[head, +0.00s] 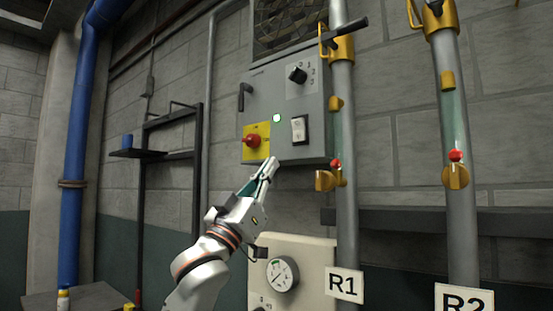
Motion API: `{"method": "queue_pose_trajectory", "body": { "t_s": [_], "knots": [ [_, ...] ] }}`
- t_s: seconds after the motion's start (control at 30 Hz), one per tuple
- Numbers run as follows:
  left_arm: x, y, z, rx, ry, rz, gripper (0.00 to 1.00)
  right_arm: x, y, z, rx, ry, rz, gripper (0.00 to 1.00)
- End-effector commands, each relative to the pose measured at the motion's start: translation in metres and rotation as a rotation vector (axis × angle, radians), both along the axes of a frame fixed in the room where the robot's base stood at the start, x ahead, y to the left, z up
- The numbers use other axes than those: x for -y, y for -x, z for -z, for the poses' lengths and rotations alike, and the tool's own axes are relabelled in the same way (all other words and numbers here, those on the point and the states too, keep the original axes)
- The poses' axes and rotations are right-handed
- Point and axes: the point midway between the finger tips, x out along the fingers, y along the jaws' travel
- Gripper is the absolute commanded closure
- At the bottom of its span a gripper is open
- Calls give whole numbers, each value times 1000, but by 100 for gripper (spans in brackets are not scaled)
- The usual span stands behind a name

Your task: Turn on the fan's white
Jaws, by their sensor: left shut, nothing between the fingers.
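The fan unit (260,110) is a grey box on the wall, with a dark grille (285,25) at its top. Its front carries a white rocker switch (299,129), a black knob (298,74), a red rotary knob (252,140) on a yellow plate, and a small lit whitish-green light (277,118). My left gripper (268,168) is shut and empty, just below the box's lower edge, left of and below the white switch. I cannot tell whether it touches the box. My right gripper is not in view.
Pipe R1 (344,210) with brass valves stands close to the right of the box. Pipe R2 (461,210) is farther right. A gauge panel (310,258) is below. A black shelf frame (180,112) and a blue pipe (80,130) are at left.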

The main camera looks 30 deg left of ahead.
Motion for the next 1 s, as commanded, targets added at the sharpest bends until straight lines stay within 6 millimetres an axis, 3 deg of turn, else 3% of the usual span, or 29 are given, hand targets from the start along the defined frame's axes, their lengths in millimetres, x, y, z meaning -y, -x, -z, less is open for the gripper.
{"method": "queue_pose_trajectory", "body": {
  "t_s": [0.2,0.83,0.93,1.0],
  "knots": [
    [-1,11,14,0,1,1,100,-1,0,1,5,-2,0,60],
    [-1,10,16,-3,0,0,100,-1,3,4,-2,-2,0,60],
    [2,-1,34,-34,-5,-2,100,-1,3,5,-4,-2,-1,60],
    [6,-16,60,-78,-11,-4,100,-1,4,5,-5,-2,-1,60]
  ]
}}
